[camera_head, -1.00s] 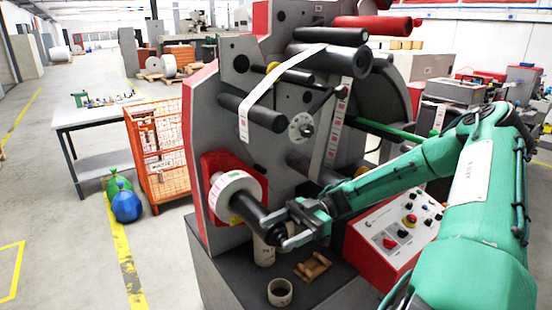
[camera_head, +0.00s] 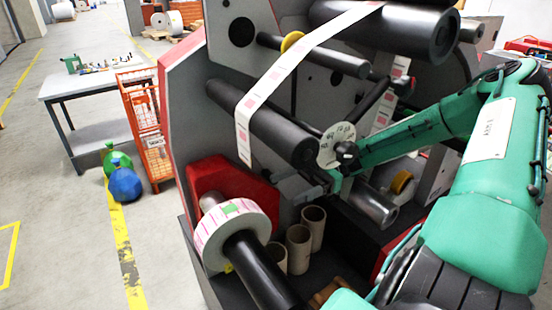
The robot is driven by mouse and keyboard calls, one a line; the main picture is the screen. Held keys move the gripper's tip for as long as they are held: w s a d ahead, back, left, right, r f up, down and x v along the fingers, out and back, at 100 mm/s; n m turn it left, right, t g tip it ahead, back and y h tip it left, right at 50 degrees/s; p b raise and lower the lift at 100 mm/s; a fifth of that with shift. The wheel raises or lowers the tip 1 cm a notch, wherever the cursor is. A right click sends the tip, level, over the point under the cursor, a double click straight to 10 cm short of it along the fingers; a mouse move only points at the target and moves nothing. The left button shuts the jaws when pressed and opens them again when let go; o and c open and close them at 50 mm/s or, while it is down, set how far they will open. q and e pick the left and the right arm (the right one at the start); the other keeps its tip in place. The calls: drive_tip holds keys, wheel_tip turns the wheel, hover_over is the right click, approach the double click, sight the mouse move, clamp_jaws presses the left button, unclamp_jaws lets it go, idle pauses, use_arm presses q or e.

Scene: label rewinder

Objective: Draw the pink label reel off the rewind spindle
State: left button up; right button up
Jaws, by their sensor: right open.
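The pink label reel (camera_head: 208,243), a white ring with pink marks and a green patch on its rim, sits around the black rewind spindle (camera_head: 258,268), close to the red housing (camera_head: 222,178). The spindle's free end points toward the lower right. My right gripper (camera_head: 312,190) is open and empty. It appears above and to the right of the reel, apart from it, in front of the machine face below a dark roller. Its fingertips are small and partly blend into the dark background. My left gripper is not in view.
Several cardboard cores (camera_head: 298,248) stand on the dark machine base right of the spindle. A label web (camera_head: 290,78) runs over the rollers above. A white printed disc (camera_head: 336,146) is close by my right gripper.

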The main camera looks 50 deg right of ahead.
sight(251, 206)
drive_tip(key=p+x, duration=0.1)
drive_tip(key=x, duration=0.7)
drive_tip(key=shift+s+a, duration=0.1)
drive_tip(key=shift+a, duration=0.2)
drive_tip(key=b+x, duration=0.1)
drive_tip(key=x, duration=0.2)
drive_tip(key=shift+f, duration=0.1)
drive_tip(key=shift+b+x, duration=0.65)
drive_tip(key=shift+x, duration=0.25)
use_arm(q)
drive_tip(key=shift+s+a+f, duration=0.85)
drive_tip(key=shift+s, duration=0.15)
use_arm(e)
drive_tip(key=shift+a, duration=0.3)
drive_tip(key=shift+r, duration=0.25)
clamp_jaws()
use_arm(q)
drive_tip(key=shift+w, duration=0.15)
